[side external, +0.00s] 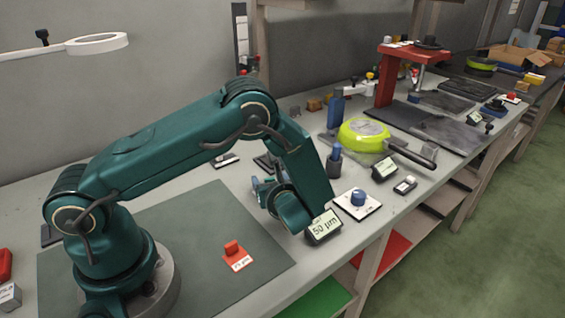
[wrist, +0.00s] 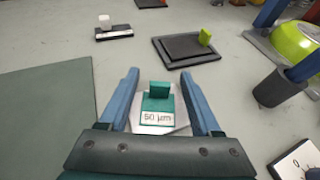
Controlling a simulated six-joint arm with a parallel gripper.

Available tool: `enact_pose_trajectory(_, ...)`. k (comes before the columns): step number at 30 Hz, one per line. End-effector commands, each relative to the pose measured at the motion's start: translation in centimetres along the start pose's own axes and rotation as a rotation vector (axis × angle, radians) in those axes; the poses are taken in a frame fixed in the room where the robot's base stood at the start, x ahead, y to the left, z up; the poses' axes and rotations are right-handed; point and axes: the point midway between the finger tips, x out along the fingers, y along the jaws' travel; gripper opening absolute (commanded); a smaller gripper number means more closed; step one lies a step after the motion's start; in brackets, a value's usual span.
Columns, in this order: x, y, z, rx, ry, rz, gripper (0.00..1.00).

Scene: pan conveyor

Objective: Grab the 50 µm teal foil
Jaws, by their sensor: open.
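The teal foil (wrist: 157,105) shows in the wrist view, a flat teal piece with a raised teal grip tab (wrist: 159,88) and a white label reading 50 µm. It lies on a pale plate (wrist: 150,129) on the bench. My gripper (wrist: 159,78) has its two blue fingers apart, one to the left and one to the right of the tab in the picture. No contact shows, and the height above the foil is hard to judge. In the side view my gripper (side external: 263,188) is partly hidden by my wrist, and I cannot make out the foil there.
A small display (side external: 323,228) reading 50 µm stands near the front edge. A white card with a blue knob (side external: 358,198) is right of it. A dark tray (wrist: 185,50) and a lime pan (side external: 362,135) lie beyond.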

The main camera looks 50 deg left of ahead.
Motion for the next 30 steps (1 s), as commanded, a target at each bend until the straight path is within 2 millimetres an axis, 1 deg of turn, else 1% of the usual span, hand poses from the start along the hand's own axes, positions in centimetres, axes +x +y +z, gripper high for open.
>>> enact_pose_trajectory(2,0.0,0.0,0.0,0.0,0.0,0.0,0.65)
enact_pose_trajectory(3,0.0,0.0,0.0,0.0,0.0,0.0,0.5)
enact_pose_trajectory(5,0.0,0.0,0.0,0.0,0.0,0.0,0.27)
enact_pose_trajectory(6,0.0,0.0,0.0,0.0,0.0,0.0,0.11)
enact_pose_trajectory(7,0.0,0.0,0.0,0.0,0.0,0.0,0.0)
enact_pose_trajectory(17,-0.1,0.0,0.1,0.0,0.0,0.0,0.0)
enact_pose_trajectory(22,-0.3,0.0,0.7,-0.001,-0.001,0.0,0.0)
enact_pose_trajectory(26,-0.8,-0.1,1.9,-0.005,-0.001,-0.001,0.0)
enact_pose_trajectory(29,-1.5,-0.1,3.6,-0.009,-0.001,-0.002,0.0)
enact_pose_trajectory(30,-1.6,0.3,4.3,-0.005,-0.001,0.0,0.0)
